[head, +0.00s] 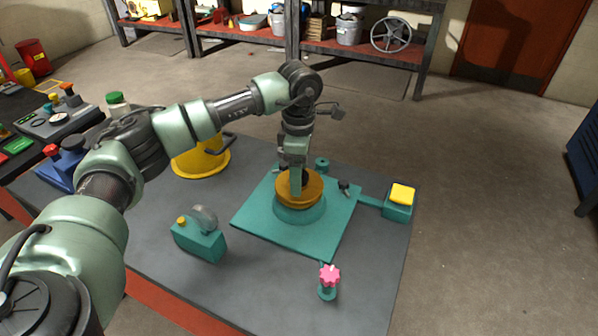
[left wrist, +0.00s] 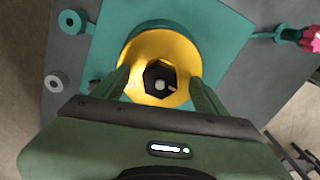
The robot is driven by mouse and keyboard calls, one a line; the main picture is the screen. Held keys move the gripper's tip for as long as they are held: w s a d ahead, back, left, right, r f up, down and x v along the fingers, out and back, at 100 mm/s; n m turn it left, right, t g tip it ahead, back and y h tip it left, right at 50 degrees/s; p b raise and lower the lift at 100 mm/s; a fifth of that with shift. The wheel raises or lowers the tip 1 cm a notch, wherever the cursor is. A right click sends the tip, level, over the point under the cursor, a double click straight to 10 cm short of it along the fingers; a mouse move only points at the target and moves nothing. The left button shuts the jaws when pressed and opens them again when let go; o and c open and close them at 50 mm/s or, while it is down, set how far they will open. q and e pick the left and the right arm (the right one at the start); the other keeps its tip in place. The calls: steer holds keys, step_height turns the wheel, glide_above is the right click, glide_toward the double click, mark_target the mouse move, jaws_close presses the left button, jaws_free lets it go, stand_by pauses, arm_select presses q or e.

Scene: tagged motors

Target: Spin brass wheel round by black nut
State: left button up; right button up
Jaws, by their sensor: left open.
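The brass wheel (head: 314,190) sits on a round teal base (head: 300,214) on a flat teal plate (head: 333,232). In the left wrist view the brass wheel (left wrist: 160,53) faces me, with the black nut (left wrist: 151,73) at its centre and a pale round end inside the nut. My left gripper (head: 296,190) points down over the wheel in the head view and hides the nut there. In the left wrist view its fingers (left wrist: 160,78) are open, one on each side of the nut with gaps between. I cannot tell their exact height above the wheel. My right gripper is not in view.
A pink knob (head: 329,276) stands in front of the plate. A yellow-topped box (head: 402,194) is at the right. The table front (head: 270,290) is fairly clear.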

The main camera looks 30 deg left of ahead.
arm_select(q)
steer(key=n, duration=0.3)
steer(key=shift+p, duration=0.3)
steer(key=n, duration=0.4)
steer(key=shift+n+p, duration=0.3)
steer(key=shift+p, duration=0.1)
steer(key=n+p, duration=0.1)
steer(key=n, duration=0.6)
steer(key=c, duration=1.4)
steer(key=shift+f+m, duration=0.15)
steer(key=shift+m, duration=0.85)
steer(key=m+b, duration=0.1)
steer(key=m, duration=0.3)
steer(key=shift+b, duration=0.3)
steer(key=m+b, duration=0.1)
steer(key=m, duration=0.3)
steer(key=shift+m, duration=0.3)
steer(key=m, duration=0.4)
steer(key=shift+b, duration=0.3)
steer(key=o, duration=1.4)
